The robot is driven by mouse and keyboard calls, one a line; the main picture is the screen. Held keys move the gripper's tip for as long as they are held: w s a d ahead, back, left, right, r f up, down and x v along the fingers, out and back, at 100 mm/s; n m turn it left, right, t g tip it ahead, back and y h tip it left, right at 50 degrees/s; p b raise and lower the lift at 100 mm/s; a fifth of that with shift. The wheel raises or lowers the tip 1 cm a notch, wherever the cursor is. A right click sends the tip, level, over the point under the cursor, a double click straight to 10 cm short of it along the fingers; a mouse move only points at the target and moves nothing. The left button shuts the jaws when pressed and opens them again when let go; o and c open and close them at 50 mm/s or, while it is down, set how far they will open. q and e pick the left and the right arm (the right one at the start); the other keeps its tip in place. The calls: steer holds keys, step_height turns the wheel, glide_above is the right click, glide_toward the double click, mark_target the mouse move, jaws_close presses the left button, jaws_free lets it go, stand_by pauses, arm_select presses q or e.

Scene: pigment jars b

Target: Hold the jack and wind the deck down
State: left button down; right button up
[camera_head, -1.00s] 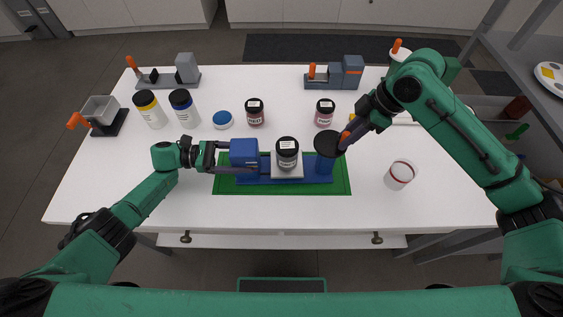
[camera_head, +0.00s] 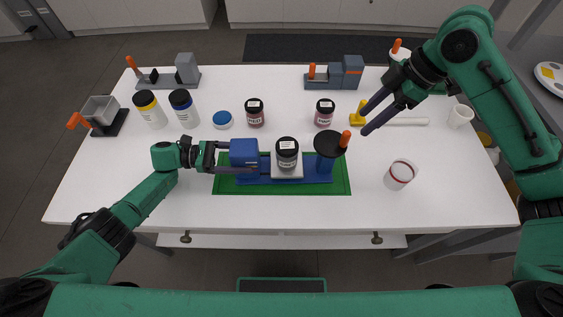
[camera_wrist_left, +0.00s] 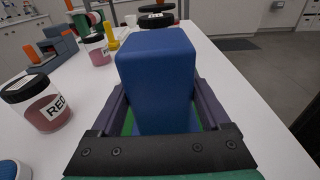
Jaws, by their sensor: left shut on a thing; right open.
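The blue jack (camera_head: 262,180) stands on a green mat (camera_head: 225,187) near the table's front. It has a blue block (camera_head: 244,153) at its left end. A black round wheel with an orange handle (camera_head: 345,139) tops the post (camera_head: 324,170) at its right end. Between them a pale deck (camera_head: 287,174) carries a jar with a black lid (camera_head: 287,148). My left gripper (camera_head: 240,167) is shut on the blue block, which fills the left wrist view (camera_wrist_left: 158,75) between the fingers. My right gripper (camera_head: 364,122) is open and empty, above the table right of the wheel.
Two dark-red and pink jars (camera_head: 255,113) (camera_head: 324,114) and a blue lid (camera_head: 223,119) stand behind the jack. A red-rimmed cup (camera_head: 401,174) stands at the right. Grey fixtures line the back. The front left is clear.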

arm_select(q)
steer(key=shift+s+f, duration=0.2)
steer(key=shift+f, duration=0.2)
jaws_free()
steer(key=shift+w+r, duration=0.1)
steer(key=shift+w, duration=0.1)
arm_select(e)
steer(key=v, duration=0.4)
steer(key=shift+w+a, duration=0.1)
steer(key=shift+w, duration=0.05)
arm_select(q)
steer(key=shift+a, duration=0.3)
steer(key=a, duration=0.7)
steer(key=shift+s+r, duration=0.1)
steer(key=shift+r, duration=0.2)
steer(key=shift+r, duration=0.1)
